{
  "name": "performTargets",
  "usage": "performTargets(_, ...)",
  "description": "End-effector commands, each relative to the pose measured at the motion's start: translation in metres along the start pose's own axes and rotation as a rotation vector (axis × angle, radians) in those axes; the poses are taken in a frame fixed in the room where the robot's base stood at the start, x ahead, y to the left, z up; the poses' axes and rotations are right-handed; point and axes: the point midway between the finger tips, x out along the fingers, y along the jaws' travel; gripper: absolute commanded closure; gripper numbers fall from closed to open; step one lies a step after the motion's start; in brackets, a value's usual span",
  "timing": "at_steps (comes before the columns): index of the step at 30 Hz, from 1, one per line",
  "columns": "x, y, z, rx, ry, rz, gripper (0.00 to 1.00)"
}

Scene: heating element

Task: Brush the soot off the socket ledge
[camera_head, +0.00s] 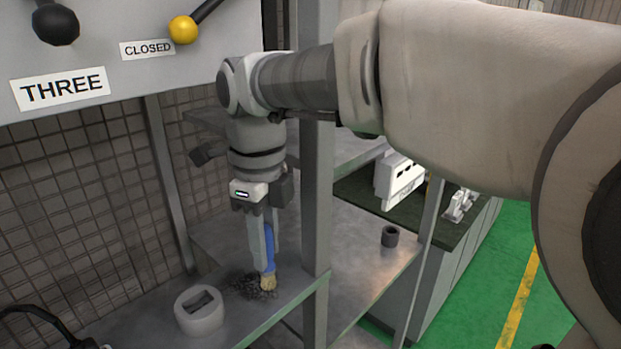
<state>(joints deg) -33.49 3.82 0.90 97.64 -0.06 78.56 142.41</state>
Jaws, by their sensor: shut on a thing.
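My gripper (262,232) points straight down over the metal ledge (265,318) and is shut on a brush with a blue handle (269,247). The brush's pale bristle tip (268,282) is at the right side of a dark patch of soot (246,286). It looks to be touching the soot or the ledge, but I cannot tell for certain. A round, light grey socket (199,310) with a dark rectangular slot stands on the ledge, left of and nearer than the soot.
A metal post (317,170) rises just right of my gripper. A panel (130,45) labelled THREE and CLOSED hangs above left, with a yellow-knobbed lever (183,30). A black cable (45,318) lies at lower left. A small dark cup (390,236) stands on the shelf right of the post.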

Motion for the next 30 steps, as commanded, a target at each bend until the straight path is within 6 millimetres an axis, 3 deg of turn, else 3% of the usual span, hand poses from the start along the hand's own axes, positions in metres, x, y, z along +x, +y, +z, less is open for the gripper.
performTargets(30,0.003,-0.024,0.06,-0.002,0.002,0.002,1.0)
